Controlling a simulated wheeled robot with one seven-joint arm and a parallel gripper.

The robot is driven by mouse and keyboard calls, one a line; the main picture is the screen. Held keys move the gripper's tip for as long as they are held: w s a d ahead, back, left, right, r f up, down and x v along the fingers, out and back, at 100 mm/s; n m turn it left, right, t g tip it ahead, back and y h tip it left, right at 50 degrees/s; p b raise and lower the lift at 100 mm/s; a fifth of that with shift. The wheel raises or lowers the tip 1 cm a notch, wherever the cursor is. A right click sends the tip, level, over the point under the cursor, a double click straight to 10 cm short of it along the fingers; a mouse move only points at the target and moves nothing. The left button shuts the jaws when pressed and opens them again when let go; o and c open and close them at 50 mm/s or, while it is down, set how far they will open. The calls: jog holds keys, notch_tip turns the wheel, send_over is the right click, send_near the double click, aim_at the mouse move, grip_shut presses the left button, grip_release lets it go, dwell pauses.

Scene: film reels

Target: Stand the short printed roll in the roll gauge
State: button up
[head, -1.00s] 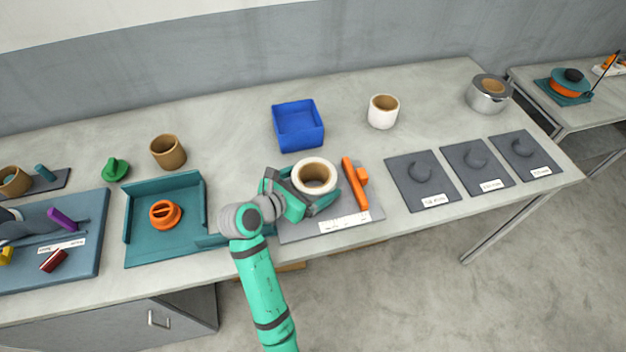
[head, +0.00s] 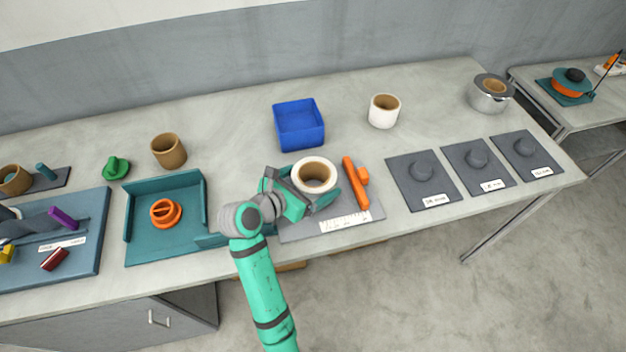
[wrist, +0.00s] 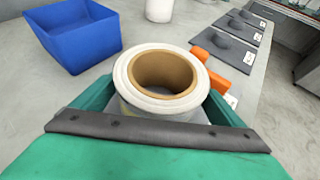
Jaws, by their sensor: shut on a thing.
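The printed roll (head: 315,161) is a white ring with a brown core, seen end-on from above in the head view. It stands upright between the fingers of my gripper (head: 314,190), which is shut on its sides. In the wrist view the roll (wrist: 145,100) fills the middle, with a finger on each side. The roll gauge (head: 287,233) is a grey plate with an orange upright bar (head: 355,183) and a white scale strip (head: 345,222). The roll is over the gauge, left of the bar, with a small gap. Its bottom is hidden, so I cannot tell whether it touches the plate.
A blue bin (head: 299,143) stands behind the gauge. A white roll (head: 377,116) and a brown roll (head: 160,160) stand farther back. A teal tray (head: 137,243) with an orange part is at left. Grey labelled pads (head: 435,186) with pegs lie to the right.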

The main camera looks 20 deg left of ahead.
jog(key=shift+s, duration=0.1)
dwell(0.5)
jog(key=shift+f, duration=0.55)
jog(key=o, duration=1.2)
jog(key=shift+s, duration=0.15)
jog(key=shift+v, duration=5.4)
